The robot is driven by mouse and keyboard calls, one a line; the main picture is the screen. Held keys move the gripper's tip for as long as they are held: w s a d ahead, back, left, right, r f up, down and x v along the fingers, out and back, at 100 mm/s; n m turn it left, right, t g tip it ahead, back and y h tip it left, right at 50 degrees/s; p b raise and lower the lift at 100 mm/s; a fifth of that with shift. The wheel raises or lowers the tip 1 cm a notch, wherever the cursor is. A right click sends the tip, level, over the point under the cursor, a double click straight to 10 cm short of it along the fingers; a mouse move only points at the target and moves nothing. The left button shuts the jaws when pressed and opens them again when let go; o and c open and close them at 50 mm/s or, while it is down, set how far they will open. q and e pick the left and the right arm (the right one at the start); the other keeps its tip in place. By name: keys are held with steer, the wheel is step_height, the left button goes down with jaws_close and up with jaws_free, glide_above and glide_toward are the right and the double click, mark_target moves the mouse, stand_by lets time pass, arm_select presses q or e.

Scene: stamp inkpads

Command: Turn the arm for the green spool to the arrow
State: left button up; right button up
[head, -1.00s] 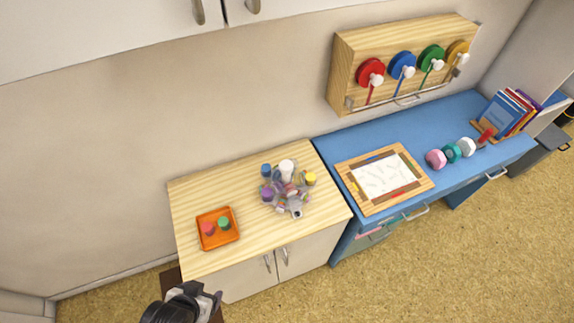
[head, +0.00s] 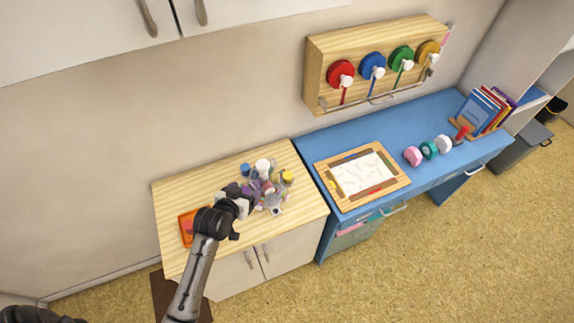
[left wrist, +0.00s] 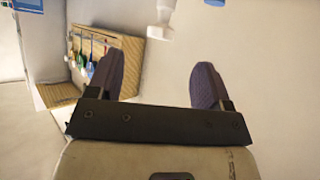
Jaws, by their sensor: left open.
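The green spool (head: 401,56) is third from the left in a row on the wooden wall box (head: 316,75). A small white knob (head: 407,65) sits on its front, and a green strand hangs below it. I cannot make out an arrow at this size. My left gripper (head: 246,194) is open over the pale wood cabinet top, well left of and below the box. In the left wrist view its two dark fingers (left wrist: 160,78) are apart with nothing between them, and the wall box (left wrist: 122,55) shows beyond them. My right gripper is in neither view.
Bottles and jars (head: 265,178) cluster beside my left gripper. An orange tray (head: 186,228) is partly behind my arm. The blue desk (head: 330,136) under the box holds a framed board (head: 385,191), dumbbell-like objects (head: 428,150) and books (head: 482,108). A metal rail (head: 345,103) runs along the box's lower front.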

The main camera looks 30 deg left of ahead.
mark_target(261, 166)
arm_select(q)
steer(key=shift+t+y, duration=0.3)
steer(key=shift+t, duration=0.5)
steer(key=x, duration=0.4)
steer(key=r+x, duration=0.1)
steer(key=x, duration=0.4)
steer(key=b+x, duration=0.1)
steer(key=x, duration=0.3)
steer(key=shift+w+a+r, duration=0.3)
steer(key=shift+w+a, duration=0.15)
steer(key=shift+w, duration=0.15)
steer(key=c, duration=1.2)
